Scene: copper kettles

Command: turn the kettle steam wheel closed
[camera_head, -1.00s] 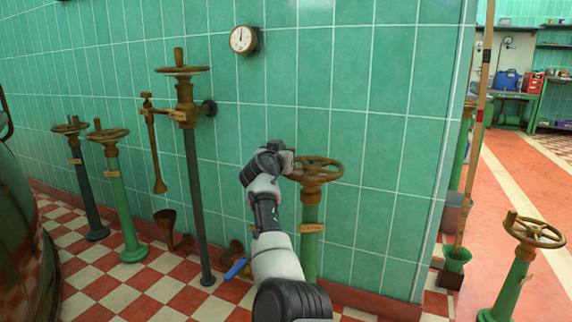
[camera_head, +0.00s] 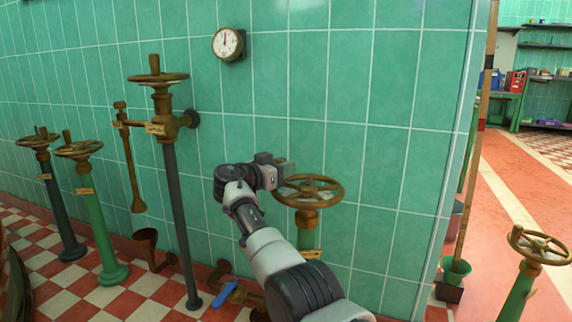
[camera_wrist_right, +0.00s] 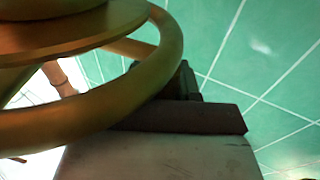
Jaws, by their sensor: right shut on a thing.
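A brass handwheel (camera_head: 327,201) sits on a green post (camera_head: 306,237) in front of the tiled wall, with a small tag whose writing I cannot read. My right gripper (camera_head: 284,173) is at the back-left of this wheel, shut on it. The exact grip is hidden, so I cannot tell whether it holds the rim or a knob. In the right wrist view the wheel's rim (camera_wrist_right: 128,95) curves close across the dark gripper finger (camera_wrist_right: 185,117). My left gripper is not in view.
A tall dark pipe (camera_head: 180,220) with a brass wheel (camera_head: 158,78) stands to the left. Two shorter wheel posts stand further left, and another wheel (camera_head: 537,245) at the lower right. A gauge (camera_head: 228,43) hangs on the wall. A blue-handled valve (camera_head: 224,294) is low near the floor.

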